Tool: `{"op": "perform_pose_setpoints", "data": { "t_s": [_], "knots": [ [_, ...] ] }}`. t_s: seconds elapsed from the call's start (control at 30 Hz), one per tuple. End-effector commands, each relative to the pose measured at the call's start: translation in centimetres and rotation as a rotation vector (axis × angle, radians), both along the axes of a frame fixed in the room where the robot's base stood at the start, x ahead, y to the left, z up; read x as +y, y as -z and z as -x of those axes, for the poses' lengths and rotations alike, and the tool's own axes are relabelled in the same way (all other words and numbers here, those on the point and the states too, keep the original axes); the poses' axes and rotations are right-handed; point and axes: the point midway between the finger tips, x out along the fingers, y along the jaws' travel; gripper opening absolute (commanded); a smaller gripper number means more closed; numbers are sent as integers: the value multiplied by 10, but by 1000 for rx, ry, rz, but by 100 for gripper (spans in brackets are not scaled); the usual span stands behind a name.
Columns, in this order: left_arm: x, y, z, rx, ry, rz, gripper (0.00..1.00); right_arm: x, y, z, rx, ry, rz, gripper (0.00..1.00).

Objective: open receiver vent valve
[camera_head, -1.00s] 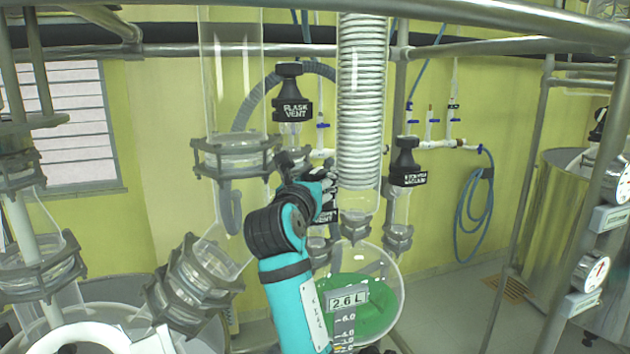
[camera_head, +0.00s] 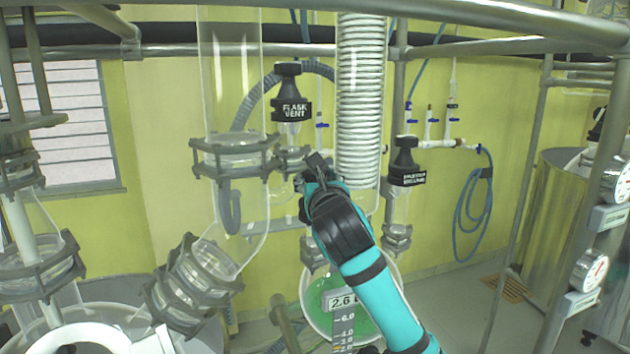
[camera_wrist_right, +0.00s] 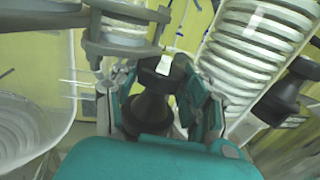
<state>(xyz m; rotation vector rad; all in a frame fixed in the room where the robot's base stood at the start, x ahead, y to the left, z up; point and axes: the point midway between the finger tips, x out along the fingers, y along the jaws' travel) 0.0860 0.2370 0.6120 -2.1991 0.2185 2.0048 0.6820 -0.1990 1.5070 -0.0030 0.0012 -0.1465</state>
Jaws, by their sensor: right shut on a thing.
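My right gripper (camera_head: 317,172) is in the middle of the head view, in front of the glassware and left of the coil condenser's lower end. In the right wrist view its two teal fingers (camera_wrist_right: 157,90) stand on either side of a black vent valve knob (camera_wrist_right: 148,108) and are shut on it. My gripper and arm hide this knob in the head view, and its lettering cannot be read now. The receiver flask (camera_head: 312,290), with green liquid and a 2.6 L tag, is partly behind my arm. My left gripper is not in view.
The flask vent valve (camera_head: 289,108) is just above my gripper. Another black-capped valve (camera_head: 406,165) stands to the right. The coil condenser (camera_head: 360,100) and a clamped glass column (camera_head: 232,150) flank the gripper closely. A steel rail (camera_head: 430,14) crosses the top.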

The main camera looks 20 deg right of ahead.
Motion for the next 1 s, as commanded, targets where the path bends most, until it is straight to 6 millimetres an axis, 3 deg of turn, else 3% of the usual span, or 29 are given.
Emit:
{"op": "perform_pose_setpoints", "data": {
  "t_s": [0.5, 1.0],
  "knots": [
    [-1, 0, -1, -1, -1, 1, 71, -9, -1, -1, 0, -407, 0, 14],
    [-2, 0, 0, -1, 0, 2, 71, -8, -2, -2, -4, -570, -3, 14]
  ]
}}
